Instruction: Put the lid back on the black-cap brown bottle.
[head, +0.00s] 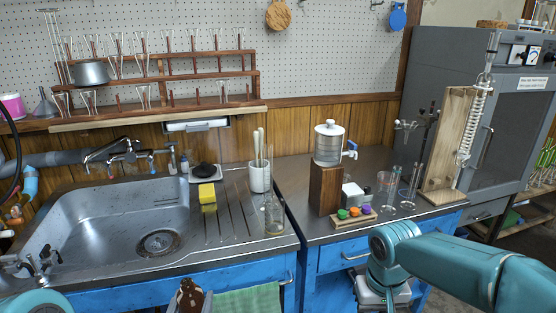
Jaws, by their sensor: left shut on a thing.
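A brown bottle (188,299) shows at the bottom edge of the head view, in front of the sink counter, and its lower part is cut off. My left gripper (190,307) is shut on it, with grey finger parts at its sides. I cannot make out a black cap on the bottle's top. No loose lid can be told for sure anywhere in view. My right gripper (380,291) hangs below its teal wrist in front of the blue drawers at the right; its fingertips cannot be made out.
A steel sink (110,215) fills the left. A glass bottle (274,218) and a white beaker (260,178) stand on the drainboard. Right of them are a wooden block (325,190) bearing a dispenser, a rack of coloured stoppers (353,219) and glassware. A green towel (247,302) hangs in front.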

